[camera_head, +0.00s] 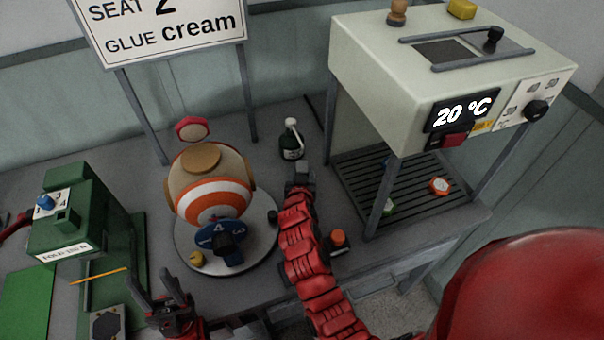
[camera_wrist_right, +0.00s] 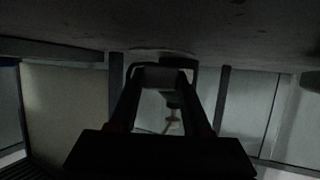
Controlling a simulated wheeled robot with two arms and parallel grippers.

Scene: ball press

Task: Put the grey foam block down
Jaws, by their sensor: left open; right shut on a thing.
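My right gripper (camera_head: 302,172) is at the middle of the bench, between the round turntable and the oven-like box. A small grey block (camera_head: 304,174) shows at its tip, probably the foam block. In the dark right wrist view the fingers (camera_wrist_right: 160,76) close on a greyish piece whose outline is hard to make out. I cannot tell whether it touches the bench. My left gripper (camera_head: 152,285) is open and empty at the lower left, between the green press (camera_head: 80,215) and the turntable.
An orange-and-white ball (camera_head: 213,200) sits on the turntable (camera_head: 262,250). A dark green bottle (camera_head: 292,146) stands just behind my right gripper. An orange-topped button (camera_head: 338,240) is right of my right arm. The heater box (camera_head: 380,100) stands over a slatted rack (camera_head: 405,200).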

